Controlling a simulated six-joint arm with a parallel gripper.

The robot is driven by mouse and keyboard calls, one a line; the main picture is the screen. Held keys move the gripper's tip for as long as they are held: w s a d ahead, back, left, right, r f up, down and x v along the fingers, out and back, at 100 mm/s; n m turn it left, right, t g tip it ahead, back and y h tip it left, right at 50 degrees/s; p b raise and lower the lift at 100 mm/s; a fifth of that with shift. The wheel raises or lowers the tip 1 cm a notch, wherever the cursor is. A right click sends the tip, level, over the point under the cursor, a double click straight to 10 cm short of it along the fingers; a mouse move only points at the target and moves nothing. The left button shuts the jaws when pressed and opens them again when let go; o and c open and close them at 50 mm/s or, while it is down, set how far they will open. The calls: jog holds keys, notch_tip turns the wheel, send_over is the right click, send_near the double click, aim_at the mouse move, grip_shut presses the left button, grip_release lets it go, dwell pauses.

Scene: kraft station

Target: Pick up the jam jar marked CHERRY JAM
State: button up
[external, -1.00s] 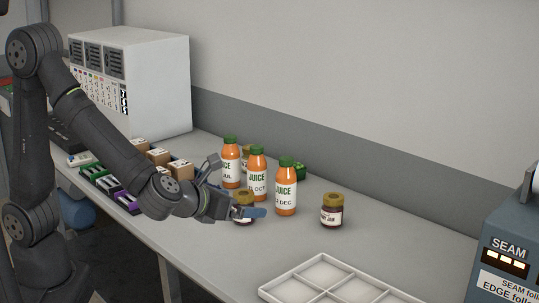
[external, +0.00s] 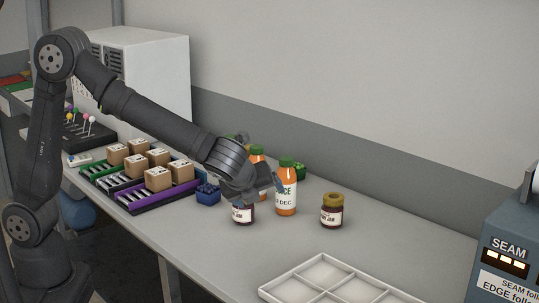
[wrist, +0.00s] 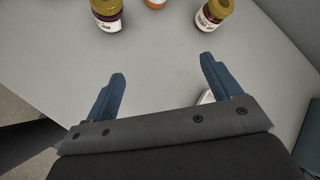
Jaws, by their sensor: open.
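Two jam jars with gold lids and dark red contents stand upright on the grey bench. One jam jar (external: 332,213) is right of the juice bottles; its label seems to end in "RY JAM", the rest too small to read. The other jam jar (external: 243,215) is partly hidden under my gripper (external: 268,190), and its flavour word is unclear. In the wrist view my gripper (wrist: 163,70) is open and empty, its blue fingers wide apart. Ahead of the fingers are a jar at the left (wrist: 107,15) and a jar at the right (wrist: 210,14), both apart from them.
An orange juice bottle (external: 286,188) stands between the jars; others are behind my gripper. A blue punnet (external: 207,195) and small boxes on racks (external: 158,179) are to the left. A white divided tray (external: 300,292) lies in front. The bench right of the jars is clear.

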jog(key=w+d+n+g+y, duration=0.1)
jog(key=w+d+n+g, duration=0.45)
jog(key=w+n, duration=0.4)
jog(key=n+g+h, duration=0.2)
jog(key=n+g, duration=0.1)
jog(key=n, duration=0.4)
send_near(333, 207)
jog(key=shift+m, duration=0.25)
jog(key=f, duration=0.1)
jog(key=w+d+f, duration=0.1)
jog(key=f, duration=0.1)
jog(key=w+f, duration=0.1)
jog(key=f, duration=0.1)
jog(key=shift+w+d+f, duration=0.15)
jog(key=shift+w+f, duration=0.05)
jog(key=shift+f, duration=0.05)
jog(key=shift+d+x, duration=0.15)
jog(key=shift+x, duration=1.35)
jog(key=shift+d+x, duration=0.15)
jog(key=shift+x, duration=1.35)
jog(key=shift+w+r, duration=0.1)
jog(key=shift+r, duration=0.05)
jog(key=c, duration=1.3)
